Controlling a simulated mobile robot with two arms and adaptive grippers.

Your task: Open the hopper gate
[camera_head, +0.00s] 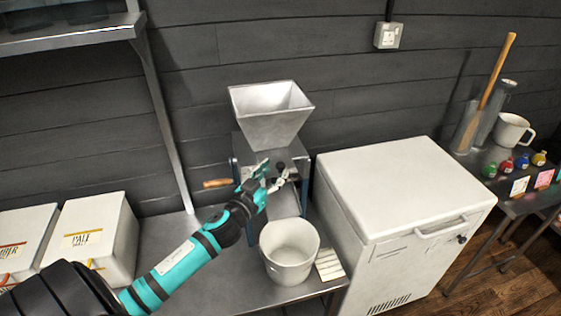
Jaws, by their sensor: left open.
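The metal hopper (272,128) is a tapered grey funnel on top of a mill with dark blue sides, standing on the steel table. A small dark knob (280,167) shows on the mill's front below the hopper; I cannot tell if it belongs to the gate. The gate itself is largely hidden behind my left gripper. My left gripper (274,177) is open in front of the mill, its fingers close to the knob. I cannot tell whether they touch it. My right gripper is not in view.
A white bucket (289,267) stands below the mill's chute (284,203). A wooden crank handle (217,183) sticks out left. A white chest unit (400,190) stands close on the right. White boxes (95,235) are at left; a metal shelf (70,35) hangs above them.

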